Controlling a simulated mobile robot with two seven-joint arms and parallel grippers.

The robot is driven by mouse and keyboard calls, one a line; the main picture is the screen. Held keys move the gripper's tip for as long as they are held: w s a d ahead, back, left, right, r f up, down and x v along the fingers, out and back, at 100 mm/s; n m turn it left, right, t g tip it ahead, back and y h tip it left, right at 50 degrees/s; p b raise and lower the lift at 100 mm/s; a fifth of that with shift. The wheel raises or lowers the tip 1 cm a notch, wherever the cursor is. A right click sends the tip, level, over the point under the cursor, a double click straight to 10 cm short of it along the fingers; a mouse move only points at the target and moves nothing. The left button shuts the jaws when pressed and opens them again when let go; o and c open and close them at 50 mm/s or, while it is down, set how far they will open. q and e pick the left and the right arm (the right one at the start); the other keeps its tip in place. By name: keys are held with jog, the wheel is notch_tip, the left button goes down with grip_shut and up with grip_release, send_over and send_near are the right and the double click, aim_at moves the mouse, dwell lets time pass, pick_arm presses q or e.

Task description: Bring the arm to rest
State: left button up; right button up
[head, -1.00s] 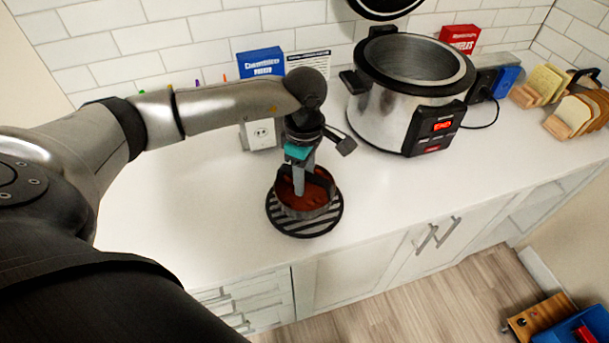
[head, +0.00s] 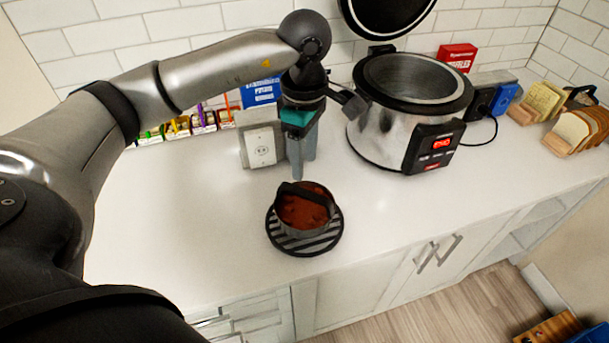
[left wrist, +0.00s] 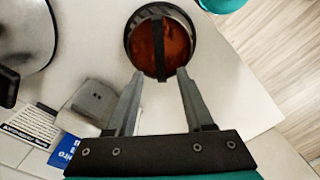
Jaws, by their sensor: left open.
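My left gripper (head: 303,168) is open and empty, pointing down above the counter in the head view. It is raised behind and above a dark round pot (head: 296,238) filled with something red-brown, with a black handle arching over the top. The pot sits on a striped black round trivet (head: 318,246). In the left wrist view, the open left fingers (left wrist: 158,100) show with the pot (left wrist: 143,63) just beyond their tips, clear of them. My right gripper is in neither view.
A large steel cooker (head: 385,136) with its lid raised stands to the right of the left gripper. An outlet box (head: 261,150), a blue box (head: 258,93) and small colourful items stand behind. Bread in holders (head: 580,130) is at far right. The counter's (head: 180,230) left part is bare.

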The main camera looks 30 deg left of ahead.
pick_arm(q)
jog(key=shift+r, duration=0.75)
